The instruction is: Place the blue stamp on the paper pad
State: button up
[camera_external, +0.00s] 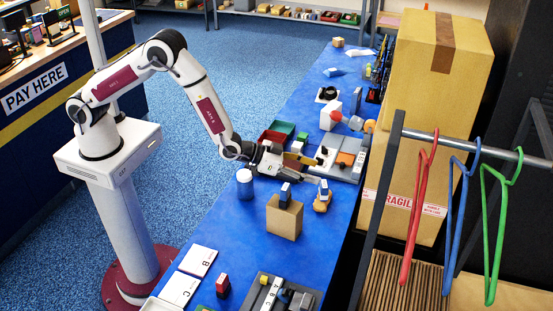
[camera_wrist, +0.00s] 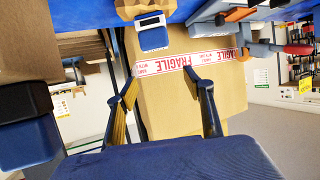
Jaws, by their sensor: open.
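A small dark blue block that looks like the blue stamp (camera_external: 285,195) stands on top of a brown box (camera_external: 284,219). In the wrist view, the blue block (camera_wrist: 28,140) shows at the left edge, against the box (camera_wrist: 22,45). Two white sheets marked B (camera_external: 198,261) and C (camera_external: 179,288) lie flat at the near left of the table; I cannot tell which is the paper pad. My gripper (camera_external: 314,169) is open and empty above the table, beyond the box. Its spread fingers (camera_wrist: 160,78) show in the wrist view, with nothing between them.
A blue can (camera_external: 245,186) stands left of the box. A yellow-orange item with a blue part (camera_external: 322,197) is to its right. A red stamp (camera_external: 222,284) and a grey tray (camera_external: 262,284) are at the front. A large dark blue shape (camera_wrist: 170,162) fills the wrist view's bottom.

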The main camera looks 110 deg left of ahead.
dwell(0.7)
jog(key=s+d+r+m+g+h, duration=0.1)
jog(key=s+d+r+h, duration=0.1)
jog(key=s+d+r, duration=0.4)
jog(key=s+d+r+m+g+h, duration=0.1)
jog(key=s+d+r, duration=0.1)
jog(key=s+r, duration=0.45)
jog(key=s+d+r+m+g+h, duration=0.15)
jog(key=s+d+r, duration=0.25)
jog(key=r, duration=0.5)
jog(key=s+d+r+g, duration=0.1)
jog(key=s, duration=1.5)
jog(key=s+d+r+m+g, duration=0.1)
jog(key=s+d+g, duration=0.1)
jog(key=s, duration=1.5)
jog(key=shift+s+d+r+h, duration=0.25)
jog(key=shift+h, duration=0.1)
